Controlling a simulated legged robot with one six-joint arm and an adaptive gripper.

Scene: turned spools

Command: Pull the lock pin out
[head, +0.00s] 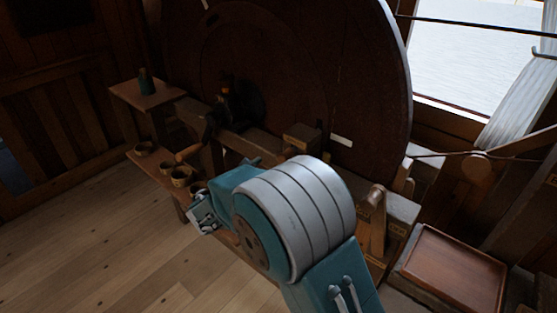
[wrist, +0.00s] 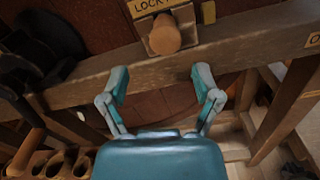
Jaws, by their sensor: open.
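The lock pin (wrist: 164,36) shows at the top of the wrist view as a round wooden knob in a square plate, under a yellow sign (wrist: 150,5) whose visible letters begin "LOCK". The plate sits at a thick wooden beam (wrist: 240,45). My gripper (wrist: 160,76) is open and empty, its two teal and grey fingers spread wide below the knob in the picture, with nothing between them. In the head view my gripper (head: 204,213) is left of my arm's large grey joint. I cannot pick out the pin with certainty in that view.
A huge dark wheel (head: 310,70) stands behind the beam. A low shelf with several round cups (head: 180,176) is at the left, below a small table (head: 150,93). A wooden tray (head: 455,270) lies at the right. The plank floor (head: 90,260) at lower left is clear.

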